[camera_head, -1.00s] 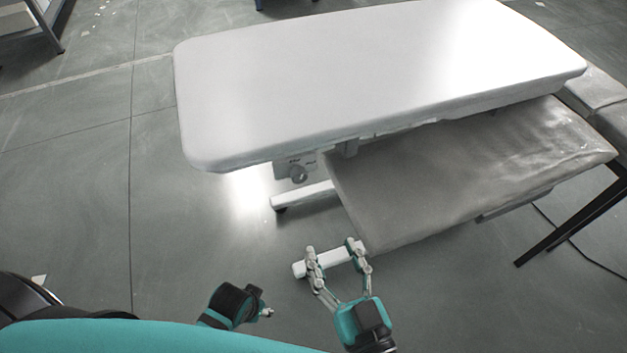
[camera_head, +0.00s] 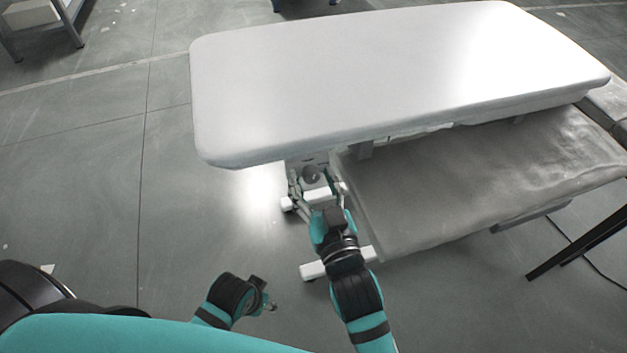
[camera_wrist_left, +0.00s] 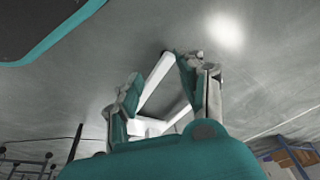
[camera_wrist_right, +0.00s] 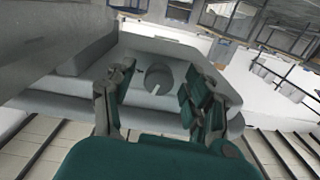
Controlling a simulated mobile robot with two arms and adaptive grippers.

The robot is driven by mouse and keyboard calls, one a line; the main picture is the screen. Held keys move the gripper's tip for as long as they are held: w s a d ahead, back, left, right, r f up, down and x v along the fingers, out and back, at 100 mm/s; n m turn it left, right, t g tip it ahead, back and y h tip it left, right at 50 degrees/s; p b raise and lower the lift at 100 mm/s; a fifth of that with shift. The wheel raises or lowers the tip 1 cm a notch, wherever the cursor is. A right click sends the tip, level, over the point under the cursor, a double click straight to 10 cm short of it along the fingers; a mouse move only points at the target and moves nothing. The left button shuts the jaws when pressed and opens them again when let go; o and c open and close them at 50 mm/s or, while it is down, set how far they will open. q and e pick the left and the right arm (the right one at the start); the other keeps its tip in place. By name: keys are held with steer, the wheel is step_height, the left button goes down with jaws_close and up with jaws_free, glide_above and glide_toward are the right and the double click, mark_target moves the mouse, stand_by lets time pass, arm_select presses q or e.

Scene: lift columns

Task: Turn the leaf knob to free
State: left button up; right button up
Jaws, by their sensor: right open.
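The leaf knob (camera_head: 311,174) is a round grey knob on a pale housing under the near edge of the white-topped table (camera_head: 390,75). In the right wrist view the knob (camera_wrist_right: 158,76) shows a pale bar or mark and lies between my fingers, with space on both sides. My right gripper (camera_head: 316,184) is open in front of the knob, a finger to each side; I cannot tell whether it touches. The knob's markings are unreadable. My left gripper (camera_head: 270,301) is low and away from the table; its fingers stand apart and empty in the left wrist view (camera_wrist_left: 162,80).
A grey padded leaf (camera_head: 480,175) extends to the right of the knob, below the white top, close to my right arm. A white base foot (camera_head: 335,264) lies on the floor under my right forearm. Floor to the left is clear. A dark leg (camera_head: 580,245) stands at right.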

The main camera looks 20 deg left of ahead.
jaws_close()
arm_select(q)
steer(key=shift+r, duration=0.1)
arm_select(e)
steer(key=n+p, duration=0.1)
steer(key=p, duration=0.1)
steer(key=shift+r+n+p, duration=0.2)
steer(key=shift+n+p, duration=0.1)
steer(key=shift+p, duration=0.05)
steer(key=shift+n+p, duration=0.8)
steer(key=shift+p, duration=0.1)
steer(key=shift+f, duration=0.15)
arm_select(q)
steer(key=s+f, duration=0.3)
steer(key=f, duration=0.4)
steer(key=s+f+g, duration=0.1)
steer(key=s+f, duration=0.2)
steer(key=f, duration=0.4)
steer(key=shift+a, duration=0.35)
steer(key=shift+r, duration=0.1)
